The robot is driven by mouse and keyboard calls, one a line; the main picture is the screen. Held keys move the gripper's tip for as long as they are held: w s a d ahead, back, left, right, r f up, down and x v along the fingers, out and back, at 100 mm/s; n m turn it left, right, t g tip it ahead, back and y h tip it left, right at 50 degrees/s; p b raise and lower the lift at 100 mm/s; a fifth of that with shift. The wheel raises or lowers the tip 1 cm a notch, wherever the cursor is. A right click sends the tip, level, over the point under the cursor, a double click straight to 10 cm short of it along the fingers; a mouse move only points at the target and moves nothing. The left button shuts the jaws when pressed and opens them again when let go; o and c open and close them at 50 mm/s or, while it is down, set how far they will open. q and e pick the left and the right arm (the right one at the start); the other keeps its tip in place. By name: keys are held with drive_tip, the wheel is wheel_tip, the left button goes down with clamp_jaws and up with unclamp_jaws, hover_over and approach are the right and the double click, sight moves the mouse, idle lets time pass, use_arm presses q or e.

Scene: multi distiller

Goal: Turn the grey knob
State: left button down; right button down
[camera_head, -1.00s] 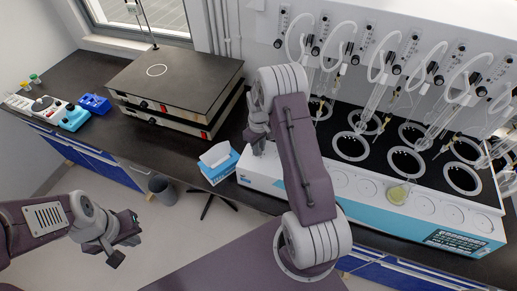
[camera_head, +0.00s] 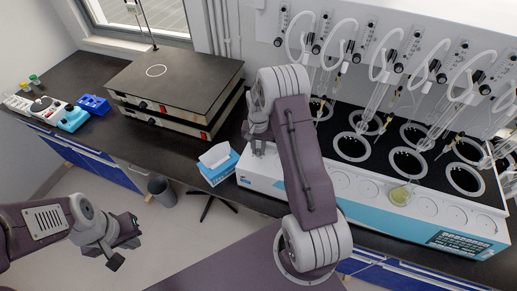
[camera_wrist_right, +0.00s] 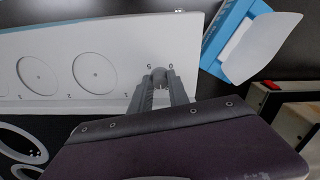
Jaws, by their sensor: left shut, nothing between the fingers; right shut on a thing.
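The grey knob (camera_wrist_right: 159,72) is a small round knob on the white front panel of the multi distiller (camera_head: 350,192), between the printed marks 5 and 0 in the right wrist view. My right gripper (camera_wrist_right: 159,84) is shut on the knob, one finger on each side of it. In the head view my right gripper (camera_head: 258,148) is at the left end of the distiller, and my arm hides the knob there. My left gripper (camera_head: 127,243) is over the floor at the lower left, away from the distiller, shut and empty.
A blue and white tissue box (camera_head: 218,164) stands just left of the distiller, close to my right gripper. Black hot plates (camera_head: 175,85) are stacked further left. Glassware and tubes rise above the distiller's wells. A grey bin (camera_head: 162,190) stands on the floor.

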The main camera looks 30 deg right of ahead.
sight(258, 150)
drive_tip(key=m, duration=0.6)
idle(0.6)
drive_tip(key=c, duration=1.3)
unclamp_jaws()
drive_tip(key=shift+a, duration=0.1)
drive_tip(key=shift+o, duration=0.2)
wheel_tip(258, 150, up, 9)
drive_tip(key=b, duration=0.2)
